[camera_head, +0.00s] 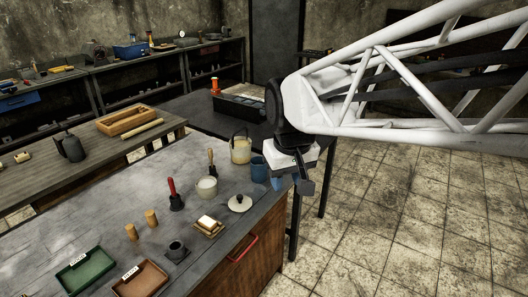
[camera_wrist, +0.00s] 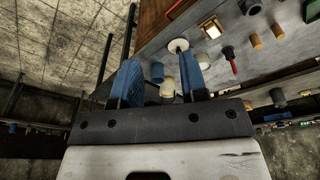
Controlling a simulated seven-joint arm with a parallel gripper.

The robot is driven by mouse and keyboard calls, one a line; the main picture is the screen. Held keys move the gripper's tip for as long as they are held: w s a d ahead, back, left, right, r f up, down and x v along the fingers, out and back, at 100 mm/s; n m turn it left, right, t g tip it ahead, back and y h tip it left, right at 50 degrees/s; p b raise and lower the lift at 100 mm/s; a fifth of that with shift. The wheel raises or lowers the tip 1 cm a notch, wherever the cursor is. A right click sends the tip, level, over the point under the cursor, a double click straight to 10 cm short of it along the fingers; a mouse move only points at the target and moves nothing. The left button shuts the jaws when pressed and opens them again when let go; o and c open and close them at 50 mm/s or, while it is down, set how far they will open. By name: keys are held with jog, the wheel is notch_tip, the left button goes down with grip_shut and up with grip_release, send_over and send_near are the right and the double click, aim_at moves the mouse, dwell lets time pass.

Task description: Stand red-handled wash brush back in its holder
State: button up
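The red-handled brush (camera_head: 172,193) stands on the grey workbench with its red handle up and a dark lower part. I cannot tell whether that dark part is bristles or a holder. It also shows in the wrist view (camera_wrist: 229,56). A similar dark tool with a wooden handle (camera_head: 211,165) stands behind it, to the right. I cannot single out an empty holder. My gripper (camera_wrist: 156,80) is open, its two blue fingers apart with nothing held between them. In the head view my gripper (camera_head: 298,181) hangs beyond the bench's right edge, well away from the brush.
Near the brush are a white cup (camera_head: 207,187), a lidded dish (camera_head: 240,203), a soap block on a tray (camera_head: 207,224), a cream pail (camera_head: 240,151) and a blue mug (camera_head: 259,169). Wooden cylinders (camera_head: 131,232) and a green tray (camera_head: 85,272) lie left. Bench space behind the cylinders is clear.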

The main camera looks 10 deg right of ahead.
jog(key=s+d+f+m, duration=0.1)
jog(key=s+d+f, duration=0.1)
jog(key=s, duration=0.4)
jog(key=s+d+f+m, duration=0.1)
jog(key=s+d, duration=0.1)
jog(key=s, duration=0.5)
jog(key=shift+d+f+t, duration=0.15)
jog(key=shift+f+t, duration=0.15)
jog(key=shift+f, duration=0.1)
